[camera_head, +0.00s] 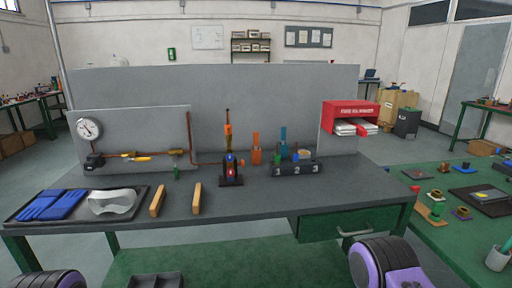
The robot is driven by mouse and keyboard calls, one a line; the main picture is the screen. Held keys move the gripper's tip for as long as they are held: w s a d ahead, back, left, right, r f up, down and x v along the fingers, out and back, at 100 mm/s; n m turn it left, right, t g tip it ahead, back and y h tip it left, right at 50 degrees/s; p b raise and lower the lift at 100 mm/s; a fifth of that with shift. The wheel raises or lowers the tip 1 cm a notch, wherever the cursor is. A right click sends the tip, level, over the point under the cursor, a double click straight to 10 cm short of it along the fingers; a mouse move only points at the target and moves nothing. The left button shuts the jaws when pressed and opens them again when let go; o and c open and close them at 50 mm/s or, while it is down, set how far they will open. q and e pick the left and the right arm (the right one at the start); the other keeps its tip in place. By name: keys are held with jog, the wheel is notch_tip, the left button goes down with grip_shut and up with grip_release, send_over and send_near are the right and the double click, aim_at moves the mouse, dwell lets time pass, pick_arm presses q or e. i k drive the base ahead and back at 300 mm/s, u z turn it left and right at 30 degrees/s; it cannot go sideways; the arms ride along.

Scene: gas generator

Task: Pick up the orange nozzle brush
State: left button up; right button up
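Two orange upright items stand on the grey workbench (270,197). One is a slim orange piece with a dark tip (228,133), rising behind a small dark stand with a blue and red part (231,172). The other is a shorter orange piece (256,148) just to its right. Which one is the nozzle brush is too small to tell. A similar teal piece (283,139) stands further right. Purple and black parts of my arms show at the bottom left and bottom right corners. Neither gripper's fingers are in view.
A block numbered 1, 2, 3 (297,169) sits right of the stand. Two wooden bars (157,201), a tray with blue gloves (50,205) and goggles (113,202) lie at left. A red box (350,113) is mounted on the back panel. The front right bench top is clear.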

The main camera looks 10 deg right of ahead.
aim_at(255, 133)
jog(key=z, duration=0.5)
jog(key=k, duration=0.6)
jog(key=z, duration=0.7)
jog(key=i, duration=0.6)
jog(key=u, duration=0.7)
jog(key=i, duration=0.7)
jog(key=u, duration=0.85)
